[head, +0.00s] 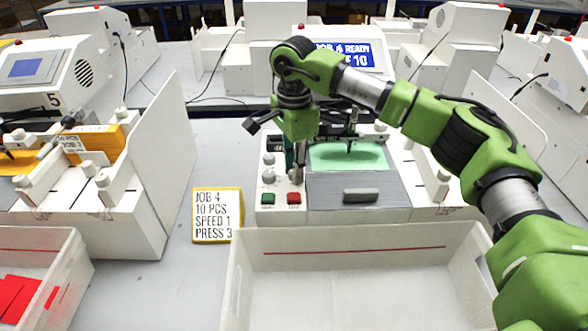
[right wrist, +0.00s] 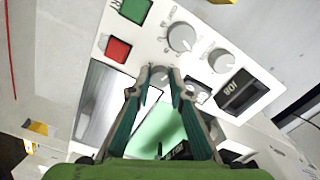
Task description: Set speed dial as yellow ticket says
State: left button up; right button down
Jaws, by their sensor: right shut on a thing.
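The yellow-edged ticket (head: 217,215) lies left of the control panel (head: 282,215) and reads JOB 4, 10 PCS, SPEED 1, PRESS 3. My right gripper (head: 296,176) reaches down over the panel's right side, above the red button. In the right wrist view its fingers are closed around a small grey knob (right wrist: 159,75), mostly hidden between them. Two other knobs, one nearer the green button (right wrist: 181,38) and one nearer the JOB display (right wrist: 221,61), stand free. The knob labels and the held knob's pointer are not readable. My left gripper is not in view.
The red button (head: 294,198) and green button (head: 268,198) sit just below the knobs. The plotter bed with a green sheet (head: 348,157) is to the right. A white bin (head: 350,237) stands in front. A blue screen (head: 355,52) behind reads JOB 4 READY, partly hidden by my arm.

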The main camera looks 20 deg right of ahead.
jog(key=shift+r, duration=0.1)
dwell(0.3)
jog(key=c, duration=2.1)
grip_release()
jog(key=shift+c, duration=0.2)
notch_tip(320, 180, up, 12)
